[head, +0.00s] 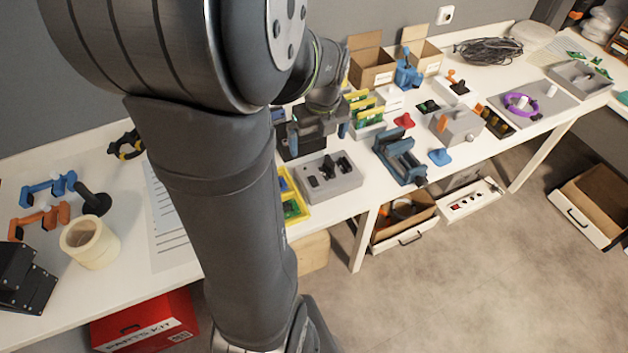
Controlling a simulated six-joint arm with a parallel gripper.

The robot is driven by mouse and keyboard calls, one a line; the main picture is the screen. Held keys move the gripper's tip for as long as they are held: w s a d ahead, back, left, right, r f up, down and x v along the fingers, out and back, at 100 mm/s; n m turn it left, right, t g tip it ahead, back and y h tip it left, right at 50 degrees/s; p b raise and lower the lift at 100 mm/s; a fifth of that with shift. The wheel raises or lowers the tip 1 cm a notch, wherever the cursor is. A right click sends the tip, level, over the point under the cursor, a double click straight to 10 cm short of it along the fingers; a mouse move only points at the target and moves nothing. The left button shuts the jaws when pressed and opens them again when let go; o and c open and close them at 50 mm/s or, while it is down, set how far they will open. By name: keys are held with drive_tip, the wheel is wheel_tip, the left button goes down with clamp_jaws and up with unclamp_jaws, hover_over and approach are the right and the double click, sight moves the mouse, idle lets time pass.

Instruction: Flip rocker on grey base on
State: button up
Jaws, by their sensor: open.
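A grey base (348,184) lies near the front edge of the white table, in the middle of the head view. Small black parts (328,168) sit on its top. They look like rockers or switches, but they are too small to tell which way any is tilted. My gripper (318,138) is just behind and above the grey base, pointing down, with its two fingers apart. I see nothing between the fingers. My arm crosses the left middle of the view and hides part of the table.
A yellow tray (303,212) with green boards is left of the base. A blue vise (400,160) stands to its right. A grey box (470,128) with an orange lever is farther right. Open cartons (372,70) stand at the back. White table shows between the base and vise.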

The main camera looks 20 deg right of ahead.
drive_tip(key=shift+s+r, duration=0.1)
drive_tip(key=shift+r, duration=0.3)
